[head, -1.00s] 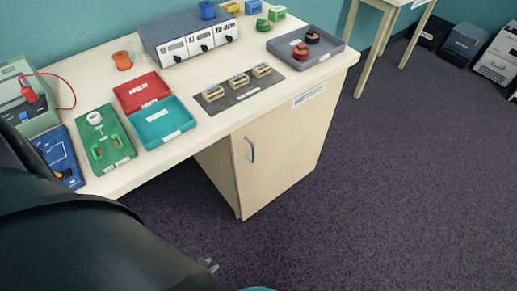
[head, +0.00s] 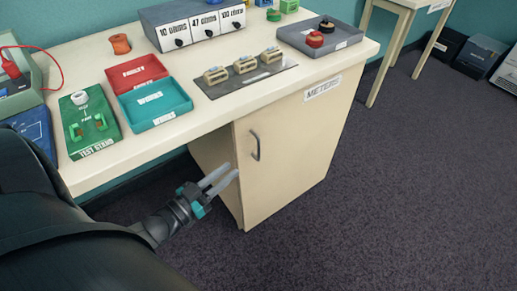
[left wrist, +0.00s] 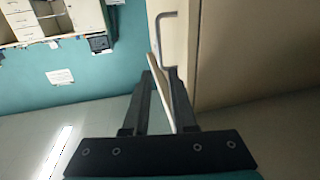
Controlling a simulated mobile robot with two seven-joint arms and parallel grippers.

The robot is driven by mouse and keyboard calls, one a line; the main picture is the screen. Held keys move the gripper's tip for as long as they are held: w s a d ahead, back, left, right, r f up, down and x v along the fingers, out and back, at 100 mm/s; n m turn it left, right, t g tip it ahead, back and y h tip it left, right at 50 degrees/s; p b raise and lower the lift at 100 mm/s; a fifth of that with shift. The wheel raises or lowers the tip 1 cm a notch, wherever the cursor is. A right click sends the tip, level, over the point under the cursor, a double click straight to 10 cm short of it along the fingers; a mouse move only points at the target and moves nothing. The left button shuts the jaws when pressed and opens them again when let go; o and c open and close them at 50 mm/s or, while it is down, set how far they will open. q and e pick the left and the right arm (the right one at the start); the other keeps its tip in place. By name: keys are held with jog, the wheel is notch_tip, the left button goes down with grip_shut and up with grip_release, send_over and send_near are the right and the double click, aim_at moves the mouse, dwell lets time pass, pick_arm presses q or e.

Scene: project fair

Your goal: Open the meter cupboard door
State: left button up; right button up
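The meter cupboard door (head: 290,150) is the pale front under the right part of the table, and it looks closed. Its grey upright bar handle (head: 255,146) sits near the door's left edge. A METERS label (head: 322,88) is above the door. My right gripper is not in view.
The tabletop holds a green test stand (head: 90,125), a red tray (head: 137,73), a teal tray (head: 153,105), a grey tray (head: 345,42) and a meter box (head: 190,22). Dark carpet (head: 390,190) in front of the cupboard is clear.

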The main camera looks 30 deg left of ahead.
aim_at(258, 158)
pick_arm(q)
jog(key=shift+w+d+b, duration=0.4)
jog(key=shift+w+b, duration=0.15)
jog(key=shift+w, duration=1.45)
jog(key=shift+w+d+b, duration=0.4)
jog(key=shift+w+b, duration=0.15)
jog(key=shift+w, duration=1.45)
jog(key=shift+w+d+b, duration=0.4)
jog(key=shift+w+b, duration=0.15)
jog(key=shift+w, duration=1.45)
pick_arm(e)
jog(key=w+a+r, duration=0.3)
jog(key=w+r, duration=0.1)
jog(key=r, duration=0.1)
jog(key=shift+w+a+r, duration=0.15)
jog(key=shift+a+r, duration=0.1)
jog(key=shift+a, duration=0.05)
pick_arm(q)
grip_shut()
